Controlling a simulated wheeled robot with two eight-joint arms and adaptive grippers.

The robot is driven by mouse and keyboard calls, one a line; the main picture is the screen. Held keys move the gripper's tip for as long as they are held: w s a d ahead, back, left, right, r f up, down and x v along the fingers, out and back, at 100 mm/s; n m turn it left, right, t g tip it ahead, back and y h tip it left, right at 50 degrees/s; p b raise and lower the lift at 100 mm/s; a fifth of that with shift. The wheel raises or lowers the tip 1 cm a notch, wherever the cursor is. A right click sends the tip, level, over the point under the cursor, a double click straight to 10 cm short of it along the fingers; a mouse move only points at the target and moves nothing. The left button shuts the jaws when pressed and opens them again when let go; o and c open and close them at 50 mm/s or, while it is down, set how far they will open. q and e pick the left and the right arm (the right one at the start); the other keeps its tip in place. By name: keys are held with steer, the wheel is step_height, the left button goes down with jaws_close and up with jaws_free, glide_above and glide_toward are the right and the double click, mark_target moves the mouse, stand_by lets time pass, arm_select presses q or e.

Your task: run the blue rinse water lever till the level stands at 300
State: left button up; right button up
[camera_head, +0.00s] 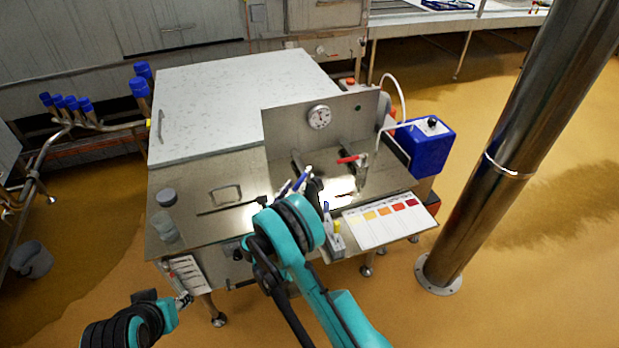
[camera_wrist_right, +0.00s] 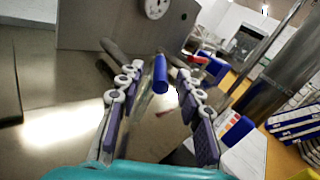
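The blue lever handle (camera_wrist_right: 160,75) stands between the fingers of my right gripper (camera_wrist_right: 156,78) in the right wrist view. A gap shows on its right side; I cannot tell whether the left finger touches it. The right gripper is open. In the head view the right gripper (camera_head: 303,181) is over the bench in front of the upright panel, and the lever is hard to separate from the fingers there. I cannot make out a water level or a 300 mark. My left gripper (camera_head: 184,299) is low at the left, apart from the bench, its fingers too small to read.
A red lever (camera_head: 349,159) is right of the right gripper, below a round dial (camera_head: 319,117) on the panel. A blue box (camera_head: 426,145) stands at the right, a colour chart (camera_head: 385,221) at the front. A steel column (camera_head: 500,155) rises farther right.

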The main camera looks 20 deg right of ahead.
mark_target(307, 172)
steer(key=shift+w+d+f, duration=0.1)
steer(key=shift+d+f, duration=0.15)
steer(key=shift+d, duration=0.05)
steer(key=b+x, duration=0.1)
steer(key=x, duration=0.6)
steer(key=shift+w+r+b, duration=0.1)
steer(key=shift+w+b, duration=0.05)
steer(key=shift+b, duration=0.15)
steer(key=shift+c, duration=0.4)
jaws_close()
